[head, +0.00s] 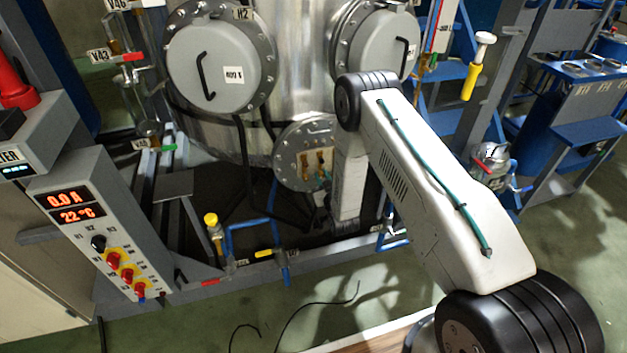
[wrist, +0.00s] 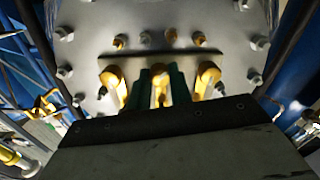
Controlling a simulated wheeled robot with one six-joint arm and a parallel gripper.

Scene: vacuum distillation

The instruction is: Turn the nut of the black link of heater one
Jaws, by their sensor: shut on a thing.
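The round grey flange (head: 288,158) sits low on the steel vessel, with brass-coloured terminals (head: 306,162) on its face. In the wrist view the flange plate (wrist: 205,22) fills the top, ringed with bolts. Three brass-coloured fittings show below a narrow strip: a left one (wrist: 112,78), a middle one (wrist: 159,76) and a right one (wrist: 209,74). My gripper (wrist: 161,86) has its two dark green fingers on either side of the middle fitting and is shut on it. The nut cannot be made out distinctly. I cannot pick out a black link. My arm hides part of the flange in the head view.
Two larger grey covers (head: 215,65) with handles are above the flange. A control box (head: 95,235) with red displays reading 0.0 A and 22 °C stands at left. Blue pipes (head: 250,224) and a yellow-capped valve (head: 211,220) lie low in front. Dark cables hang beside the flange.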

